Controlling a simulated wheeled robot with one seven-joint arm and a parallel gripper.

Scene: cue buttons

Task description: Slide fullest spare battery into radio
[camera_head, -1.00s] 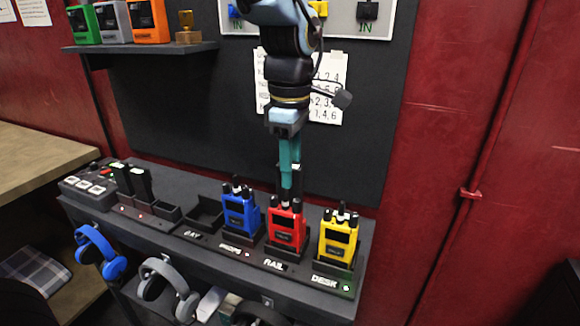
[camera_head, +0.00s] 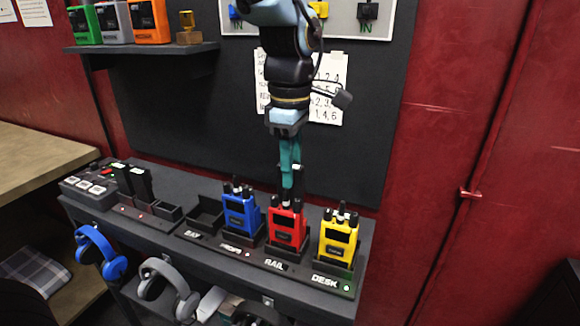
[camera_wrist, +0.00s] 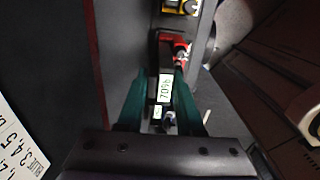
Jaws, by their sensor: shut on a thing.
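My gripper (camera_head: 288,180) has teal fingers and points down just behind the red radio (camera_head: 287,226). It is shut on a dark battery, whose lit label (camera_wrist: 165,88) shows between the fingers in the wrist view and seems to read 70%. The battery's lower end is close to the top of the red radio; I cannot tell whether it has entered. The red radio also shows in the wrist view (camera_wrist: 181,47), beyond the fingertips. A blue radio (camera_head: 241,213) and a yellow radio (camera_head: 338,240) stand upright on either side. Two black spare batteries (camera_head: 141,184) stand in the charger (camera_head: 128,209).
An empty cradle (camera_head: 205,213) lies left of the blue radio. A button box (camera_head: 90,186) is at the shelf's left end. Headphones (camera_head: 100,252) hang along the front. A printed sheet (camera_head: 330,107) is on the dark wall panel behind the arm.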

